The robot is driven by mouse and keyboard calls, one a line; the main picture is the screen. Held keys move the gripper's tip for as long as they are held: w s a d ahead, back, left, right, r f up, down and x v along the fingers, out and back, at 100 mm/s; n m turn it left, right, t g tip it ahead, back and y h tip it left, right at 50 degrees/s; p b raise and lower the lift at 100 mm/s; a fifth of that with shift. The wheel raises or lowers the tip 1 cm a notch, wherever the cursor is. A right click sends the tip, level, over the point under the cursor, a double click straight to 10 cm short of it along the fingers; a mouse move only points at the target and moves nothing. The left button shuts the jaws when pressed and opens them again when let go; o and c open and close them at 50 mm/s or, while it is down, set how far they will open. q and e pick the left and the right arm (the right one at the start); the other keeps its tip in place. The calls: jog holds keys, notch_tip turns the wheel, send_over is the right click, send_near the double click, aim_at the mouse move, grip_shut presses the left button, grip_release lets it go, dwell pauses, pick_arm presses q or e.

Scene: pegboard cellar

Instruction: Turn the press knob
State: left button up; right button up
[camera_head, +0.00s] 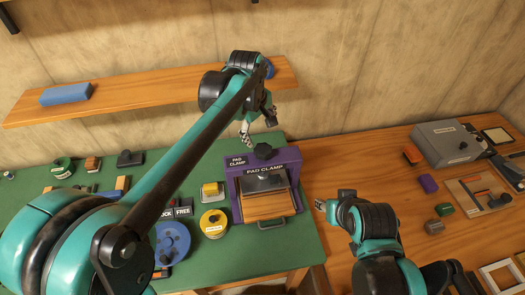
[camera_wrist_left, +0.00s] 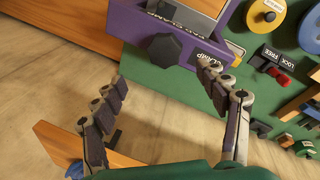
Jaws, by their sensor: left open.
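The press is a purple frame (camera_head: 235,171) labelled PAD CLAMP, standing on the green bench top. Its black lobed knob (camera_head: 264,151) is on top at the back; in the left wrist view the knob (camera_wrist_left: 165,48) shows unobstructed. My left gripper (camera_head: 257,127) is open and empty, above and behind the press. In the left wrist view its spread fingers (camera_wrist_left: 160,75) point toward the knob, which lies beyond the tips, apart from them. My right gripper (camera_head: 323,205) is low to the right of the press, near the wooden bench; its finger state is unclear.
A wooden shelf (camera_head: 128,98) with a blue block (camera_head: 66,94) runs along the wall behind. Left of the press are a yellow spool (camera_head: 213,222), a blue disc (camera_head: 174,243) and a LOCK/FREE switch. A grey box (camera_head: 447,143) stands on the right bench.

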aim_at(263, 149)
pick_arm(q)
jog(key=m, duration=0.4)
jog(key=f+m+b, duration=0.1)
jog(key=shift+s+a+m+t, duration=0.2)
jog(key=shift+s+m+t, duration=0.1)
jog(key=shift+s+m, duration=0.1)
jog(key=m, duration=0.2)
jog(key=shift+f+m, duration=0.25)
jog(key=shift+m, duration=0.15)
jog(key=f+m+b, duration=0.1)
jog(key=f+m, duration=0.1)
jog(key=w+f+m+b, duration=0.1)
jog(key=f+m, duration=0.1)
jog(key=f, duration=0.1)
jog(key=w+d+f+m+t+b, duration=0.1)
jog(key=f+m, duration=0.1)
jog(key=shift+f+h+b, duration=0.4)
jog(key=c, duration=1.2)
